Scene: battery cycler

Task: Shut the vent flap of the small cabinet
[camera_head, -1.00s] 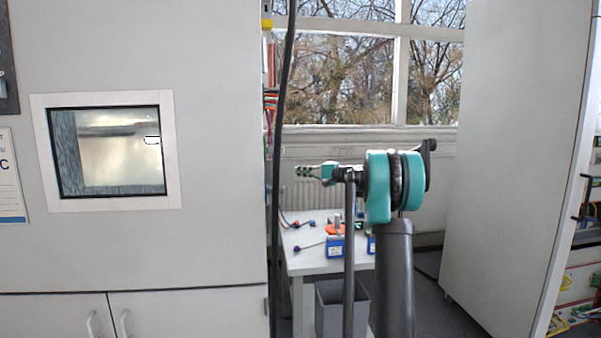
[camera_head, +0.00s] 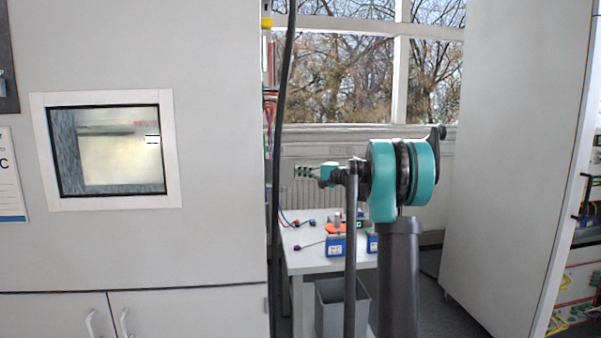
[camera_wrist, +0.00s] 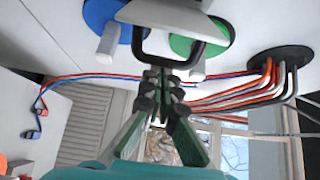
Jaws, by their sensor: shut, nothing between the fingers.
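My gripper (camera_head: 300,171) shows in the head view beside the right side of the large grey cabinet (camera_head: 220,120), pointing left. In the wrist view its fingers (camera_wrist: 160,75) are together and empty. Their tips are at or just below a black U-shaped handle (camera_wrist: 200,58); I cannot tell if they touch it. Above the handle is a grey plate (camera_wrist: 180,12), cut off by the top edge. I cannot tell whether this is the vent flap or how far it stands open. No flap is recognisable in the head view.
Near the handle are a blue disc (camera_wrist: 100,12), a green disc (camera_wrist: 215,42) and a black cable port (camera_wrist: 281,59) with red and grey cables. A white table (camera_head: 305,262) with small blue items (camera_head: 335,247) stands behind my arm. A black cable (camera_head: 279,130) hangs along the cabinet edge.

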